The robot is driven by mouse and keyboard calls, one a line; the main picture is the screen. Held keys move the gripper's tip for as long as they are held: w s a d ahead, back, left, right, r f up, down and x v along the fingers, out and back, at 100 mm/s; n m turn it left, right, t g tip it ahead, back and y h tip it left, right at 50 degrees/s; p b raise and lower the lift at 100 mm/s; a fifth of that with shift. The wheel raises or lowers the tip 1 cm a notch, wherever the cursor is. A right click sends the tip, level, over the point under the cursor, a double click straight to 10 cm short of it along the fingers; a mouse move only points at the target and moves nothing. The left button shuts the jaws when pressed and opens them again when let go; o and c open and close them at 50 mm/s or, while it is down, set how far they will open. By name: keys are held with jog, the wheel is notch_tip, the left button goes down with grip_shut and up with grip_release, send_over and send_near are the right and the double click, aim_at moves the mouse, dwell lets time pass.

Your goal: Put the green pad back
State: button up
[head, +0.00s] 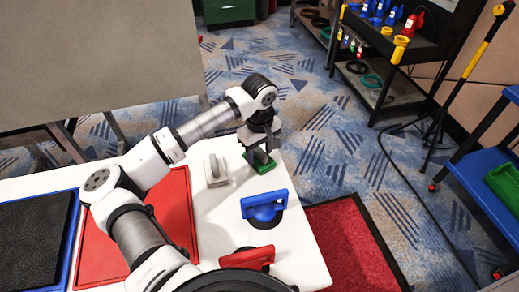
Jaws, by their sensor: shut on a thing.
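The green pad (262,167) is at the far right corner of the white table (232,232), under my gripper (260,155). My gripper points down and is shut on the pad; the fingers are small and partly hidden by the wrist. I cannot tell whether the pad touches the table or is just above it. A grey-white pad with a handle (215,172) stands just left of it. A blue pad with a handle (264,207) stands nearer, at the table's right edge.
A red pad with a handle (248,258) is near the front. A red mat (172,222) and a blue-edged black tray (36,237) lie on the left. A blue cart (487,165) with a green bin (505,185) stands at right. A dark shelf (393,88) stands behind.

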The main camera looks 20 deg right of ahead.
aim_at(259, 150)
jog(key=o, duration=0.9)
jog(key=shift+f, duration=0.15)
jog(key=shift+r, duration=0.2)
notch_tip(259, 150, up, 12)
jog(key=b, duration=0.2)
jog(key=shift+f+b, duration=0.1)
jog(key=shift+b, duration=0.3)
